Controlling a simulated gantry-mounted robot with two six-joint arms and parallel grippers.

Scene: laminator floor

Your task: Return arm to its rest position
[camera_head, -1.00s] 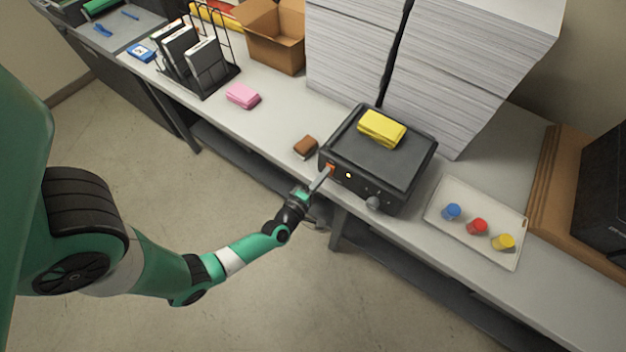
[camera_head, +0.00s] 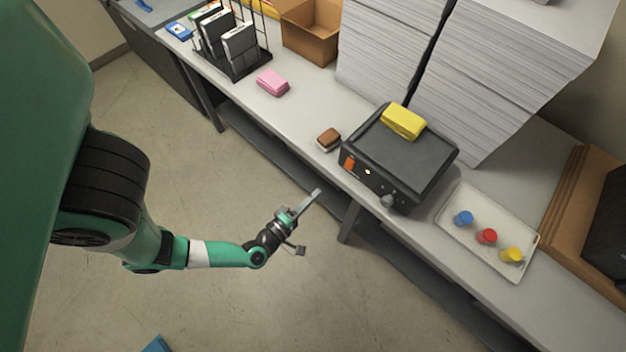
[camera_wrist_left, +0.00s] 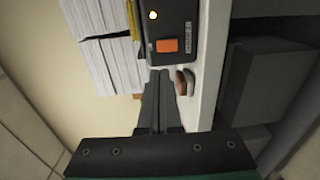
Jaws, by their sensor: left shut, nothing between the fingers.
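My left arm reaches in from the left in the head view, and its gripper (camera_head: 312,200) is shut and empty. It hangs over the floor just in front of the table edge, apart from the black laminator (camera_head: 405,155). The laminator has an orange switch (camera_head: 349,164), a small lit lamp (camera_head: 367,171) and a knob on its front. My right gripper is not in view.
A brown sponge (camera_head: 328,138) lies left of the laminator and a pink block (camera_head: 272,82) farther left. A yellow cloth (camera_head: 403,121) lies on the laminator. A tray (camera_head: 450,226) with blue, red and yellow pieces is at right. Tall paper stacks (camera_head: 500,75) stand behind.

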